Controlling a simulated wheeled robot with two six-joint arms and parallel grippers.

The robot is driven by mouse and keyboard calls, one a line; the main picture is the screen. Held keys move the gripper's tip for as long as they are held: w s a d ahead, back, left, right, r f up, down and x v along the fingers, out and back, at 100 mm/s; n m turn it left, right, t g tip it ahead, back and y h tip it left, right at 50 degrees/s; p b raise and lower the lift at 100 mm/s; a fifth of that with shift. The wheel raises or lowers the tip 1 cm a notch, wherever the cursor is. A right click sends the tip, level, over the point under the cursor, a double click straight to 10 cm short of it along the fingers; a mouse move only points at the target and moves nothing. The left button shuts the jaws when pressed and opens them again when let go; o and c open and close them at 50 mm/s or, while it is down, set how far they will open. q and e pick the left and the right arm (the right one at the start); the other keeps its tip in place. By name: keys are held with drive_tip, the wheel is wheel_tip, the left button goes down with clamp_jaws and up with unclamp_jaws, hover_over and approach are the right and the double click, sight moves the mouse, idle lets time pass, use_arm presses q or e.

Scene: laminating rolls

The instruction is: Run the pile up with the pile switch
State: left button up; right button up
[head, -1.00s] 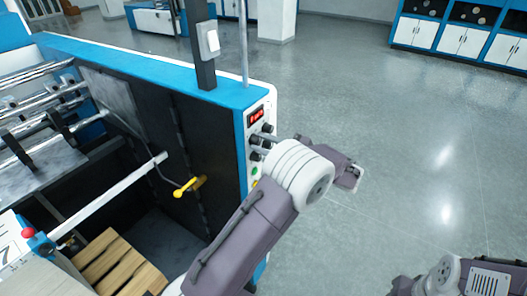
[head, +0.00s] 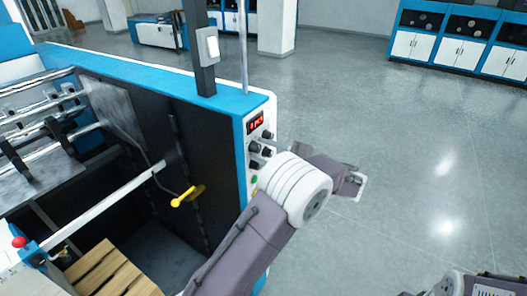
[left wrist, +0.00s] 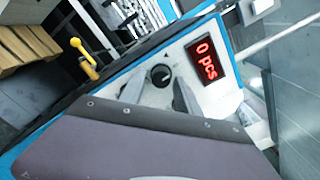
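The control panel (head: 256,130) is on the end of the blue and white machine. It has a red display, several black knobs and a green button. In the left wrist view the display (left wrist: 208,52) reads "0 pcs", and a black knob (left wrist: 161,75) is beside it. My left gripper (left wrist: 158,92) is open, its two grey fingers apart on either side of this knob; contact is unclear. In the head view the white wrist joint partly hides this gripper at the panel. The wooden pallet (head: 112,272) is low in the machine. My right gripper is out of view.
A yellow-handled crank (head: 183,197) sticks out inside the machine, and a pale bar (head: 110,202) crosses its opening. A dark post with a white box (head: 209,45) stands on the top edge. Grey floor to the right is open.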

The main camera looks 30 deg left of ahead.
use_arm(q)
drive_tip(key=shift+d, duration=0.15)
drive_tip(key=d+b, duration=0.3)
drive_tip(key=d, duration=0.5)
drive_tip(key=shift+s+d, duration=0.35)
drive_tip(key=shift+d, duration=0.05)
